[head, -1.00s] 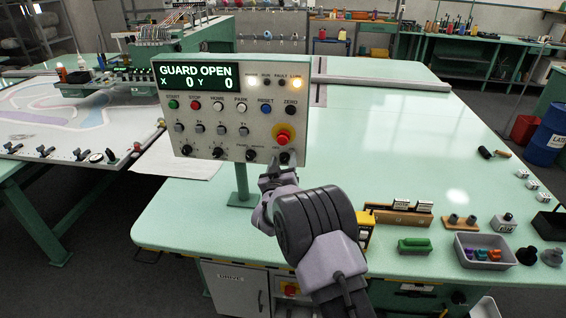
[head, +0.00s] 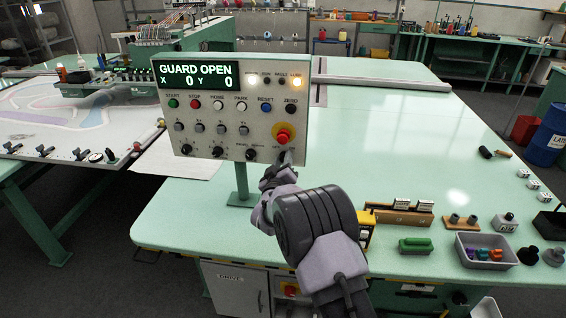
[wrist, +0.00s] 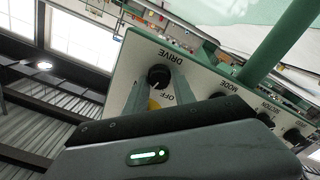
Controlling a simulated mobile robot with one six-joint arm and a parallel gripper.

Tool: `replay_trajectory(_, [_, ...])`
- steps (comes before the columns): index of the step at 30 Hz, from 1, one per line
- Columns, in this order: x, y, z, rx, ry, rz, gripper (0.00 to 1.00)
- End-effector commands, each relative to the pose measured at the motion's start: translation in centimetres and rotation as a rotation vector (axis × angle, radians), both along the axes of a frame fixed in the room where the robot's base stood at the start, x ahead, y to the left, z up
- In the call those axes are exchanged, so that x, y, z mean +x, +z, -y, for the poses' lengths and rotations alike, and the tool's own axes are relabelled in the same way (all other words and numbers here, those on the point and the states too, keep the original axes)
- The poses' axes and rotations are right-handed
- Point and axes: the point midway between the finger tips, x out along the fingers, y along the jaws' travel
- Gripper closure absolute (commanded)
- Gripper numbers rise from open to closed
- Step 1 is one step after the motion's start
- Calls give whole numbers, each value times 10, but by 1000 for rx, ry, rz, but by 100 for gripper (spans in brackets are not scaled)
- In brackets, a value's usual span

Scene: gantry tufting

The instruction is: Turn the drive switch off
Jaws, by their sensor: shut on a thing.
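The control panel (head: 240,110) stands on a green post, and its display reads "GUARD OPEN, X 0 Y 0". The drive switch is a black knob at the panel's lower right corner, mostly hidden by my gripper in the head view. In the wrist view the panel is upside down, and the drive switch (wrist: 158,76) sits beside the labels DRIVE and OFF. My gripper (head: 286,158) is at that corner. In the wrist view the fingers of my gripper (wrist: 158,88) lie on both sides of the knob, shut on it. I cannot tell its pointer's exact direction.
A red emergency button (head: 283,136) on a yellow ring sits just above the drive switch. The mode knob (wrist: 218,96) is beside it. The green table (head: 390,130) is clear behind; a grey tray (head: 482,250) and small parts lie at right.

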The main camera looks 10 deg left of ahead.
Motion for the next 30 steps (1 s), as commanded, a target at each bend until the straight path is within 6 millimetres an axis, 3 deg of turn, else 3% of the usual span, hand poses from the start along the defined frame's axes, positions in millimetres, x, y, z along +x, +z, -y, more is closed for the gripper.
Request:
replay_trajectory(18, [0, -1, -1, -573, 0, -20, 100])
replay_trajectory(30, [0, -2, -1, -829, -1, -28, 100])
